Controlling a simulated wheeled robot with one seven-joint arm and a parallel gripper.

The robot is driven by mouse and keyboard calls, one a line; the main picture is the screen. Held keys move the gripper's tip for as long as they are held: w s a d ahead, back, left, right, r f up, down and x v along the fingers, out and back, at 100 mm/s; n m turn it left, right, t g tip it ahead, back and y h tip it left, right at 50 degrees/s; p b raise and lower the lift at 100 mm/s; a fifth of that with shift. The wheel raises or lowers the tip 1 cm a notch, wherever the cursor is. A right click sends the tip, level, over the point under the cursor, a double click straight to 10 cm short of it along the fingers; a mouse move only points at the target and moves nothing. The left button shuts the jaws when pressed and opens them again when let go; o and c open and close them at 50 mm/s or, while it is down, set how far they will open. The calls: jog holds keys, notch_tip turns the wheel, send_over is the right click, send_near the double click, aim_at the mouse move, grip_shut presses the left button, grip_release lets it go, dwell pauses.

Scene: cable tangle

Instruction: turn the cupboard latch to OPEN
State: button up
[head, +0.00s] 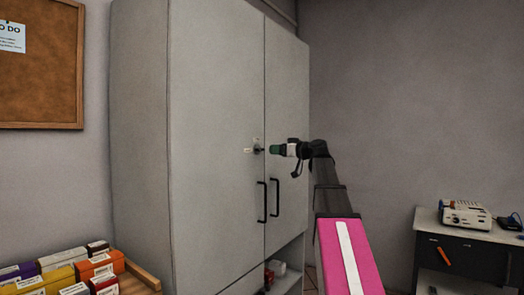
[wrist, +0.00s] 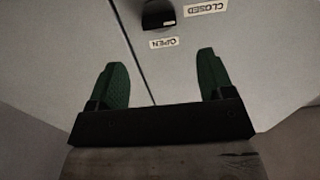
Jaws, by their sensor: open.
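The grey cupboard (head: 215,130) has two tall doors. Its dark latch (head: 258,149) sits near the seam between them, above the handles; it also shows at the top edge of the wrist view (wrist: 158,14), partly cut off. An OPEN label (wrist: 163,43) and a CLOSED label (wrist: 206,7) appear upside down beside it. I cannot tell surely which label the latch points to. My gripper (head: 274,149) is at about latch height, just right of it in the head view. Its green fingers are spread and empty in the wrist view (wrist: 161,60), with the latch beyond their tips.
Two black door handles (head: 268,200) hang below the latch. A crate of coloured boxes (head: 140,278) stands at lower left. A dark bench (head: 470,250) with a device (head: 466,213) stands at right. An open lower shelf holds small items (head: 275,270).

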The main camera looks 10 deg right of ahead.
aim_at(262, 149)
jog(key=x, duration=0.9)
jog(key=shift+f, duration=0.1)
jog(key=c, duration=0.9)
